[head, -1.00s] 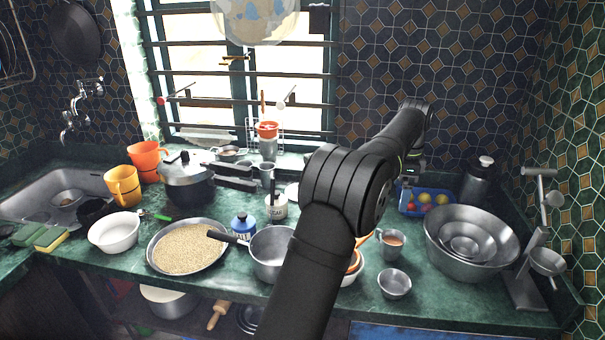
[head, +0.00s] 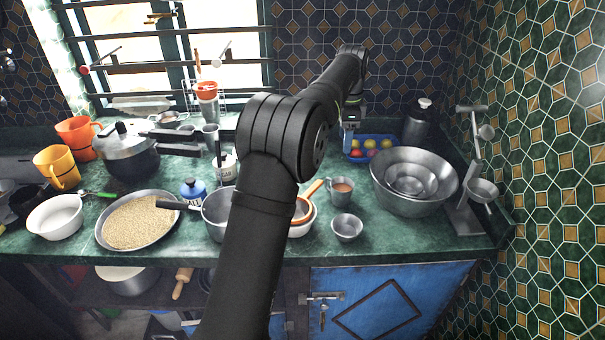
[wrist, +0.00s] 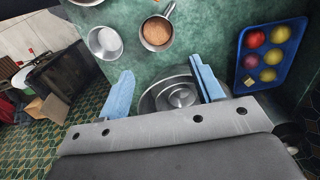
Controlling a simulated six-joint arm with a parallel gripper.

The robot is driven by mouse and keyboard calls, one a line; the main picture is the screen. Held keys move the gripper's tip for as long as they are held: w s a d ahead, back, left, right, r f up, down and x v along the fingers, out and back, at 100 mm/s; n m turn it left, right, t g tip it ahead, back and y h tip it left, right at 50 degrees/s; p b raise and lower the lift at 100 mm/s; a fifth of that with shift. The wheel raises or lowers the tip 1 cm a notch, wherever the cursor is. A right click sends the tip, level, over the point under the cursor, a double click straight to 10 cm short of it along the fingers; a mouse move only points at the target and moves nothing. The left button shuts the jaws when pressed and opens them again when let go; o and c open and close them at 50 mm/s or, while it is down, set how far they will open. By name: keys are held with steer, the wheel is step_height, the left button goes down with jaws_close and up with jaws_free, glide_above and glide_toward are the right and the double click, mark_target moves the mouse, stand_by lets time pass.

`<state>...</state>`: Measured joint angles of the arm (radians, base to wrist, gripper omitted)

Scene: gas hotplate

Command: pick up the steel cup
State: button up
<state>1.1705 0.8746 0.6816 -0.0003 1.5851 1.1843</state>
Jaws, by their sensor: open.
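The steel cup (head: 341,198) stands upright on the green counter, with brown contents in it. It also shows in the wrist view (wrist: 157,33), at the top, its handle pointing up. My gripper (head: 348,137) is behind the cup, above the counter near the blue tray, and partly hidden by its own wrist in the head view. In the wrist view my gripper (wrist: 165,83) has its two blue fingers wide apart with nothing held. Nested steel bowls show beyond and between the fingers. The cup is outside the fingers and apart from them.
A small steel bowl (head: 347,229) sits just in front of the cup. Nested steel bowls (head: 388,199) stand to its right. A blue tray (head: 346,155) of round fruit lies behind. A steel stand (head: 468,212) is far right.

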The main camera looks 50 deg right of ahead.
steer(key=w+a+n+h, duration=0.35)
steer(key=a+n, duration=0.35)
steer(key=n, duration=0.4)
steer(key=h, duration=0.1)
glide_above(329, 179)
steer(key=a, duration=0.2)
step_height(329, 179, down, 12)
steer(key=r, duration=0.1)
steer(key=shift+a+x, duration=0.1)
steer(key=shift+x, duration=1.35)
steer(key=shift+a+x, duration=0.15)
steer(key=shift+x, duration=1.25)
steer(key=shift+f, duration=0.1)
steer(key=c, duration=1.3)
